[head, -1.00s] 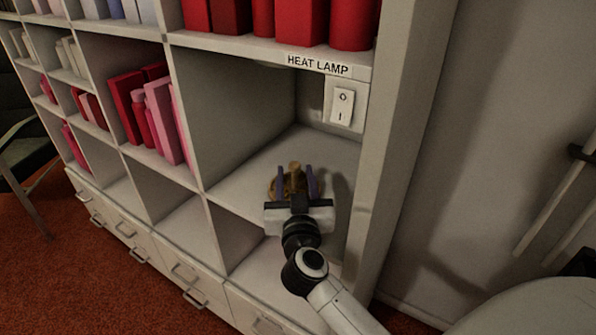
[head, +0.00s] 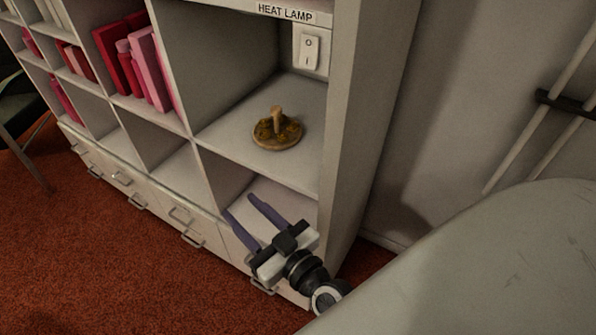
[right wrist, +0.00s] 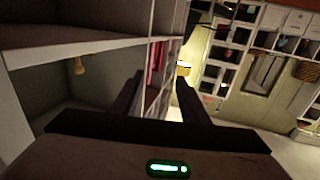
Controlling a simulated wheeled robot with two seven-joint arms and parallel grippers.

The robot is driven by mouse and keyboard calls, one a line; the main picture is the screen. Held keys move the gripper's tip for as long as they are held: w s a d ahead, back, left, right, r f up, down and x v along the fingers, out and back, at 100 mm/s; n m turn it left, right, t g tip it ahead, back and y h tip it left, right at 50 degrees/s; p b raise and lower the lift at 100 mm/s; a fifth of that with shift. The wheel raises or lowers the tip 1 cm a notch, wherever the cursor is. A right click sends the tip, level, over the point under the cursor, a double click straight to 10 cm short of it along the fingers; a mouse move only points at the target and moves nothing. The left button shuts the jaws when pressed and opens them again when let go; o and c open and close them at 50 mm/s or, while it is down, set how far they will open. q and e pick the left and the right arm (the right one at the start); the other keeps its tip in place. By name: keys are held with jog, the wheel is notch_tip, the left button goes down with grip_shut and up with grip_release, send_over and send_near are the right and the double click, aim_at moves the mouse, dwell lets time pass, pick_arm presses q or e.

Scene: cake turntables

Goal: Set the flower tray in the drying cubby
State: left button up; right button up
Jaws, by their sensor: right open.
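The flower tray (head: 277,131) is a small round brown tray with yellowish bits and an upright peg-like handle. It sits flat on the floor of the cubby (head: 228,136) under the HEAT LAMP label (head: 285,13). My left gripper is not in view.
A rocker switch (head: 309,52) is on the cubby's back wall at right. Red and pink books (head: 138,62) fill a compartment to the left. Drawers with handles (head: 181,215) run below. A grey rounded surface (head: 480,265) fills the lower right. Red carpet lies in front.

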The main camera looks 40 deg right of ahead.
jog(key=s+f+g, duration=0.9)
jog(key=s+f, duration=0.7)
jog(key=f, duration=0.3)
jog(key=shift+s+d+f+n, duration=0.2)
jog(key=shift+s+d+n, duration=0.15)
jog(key=shift+d, duration=0.1)
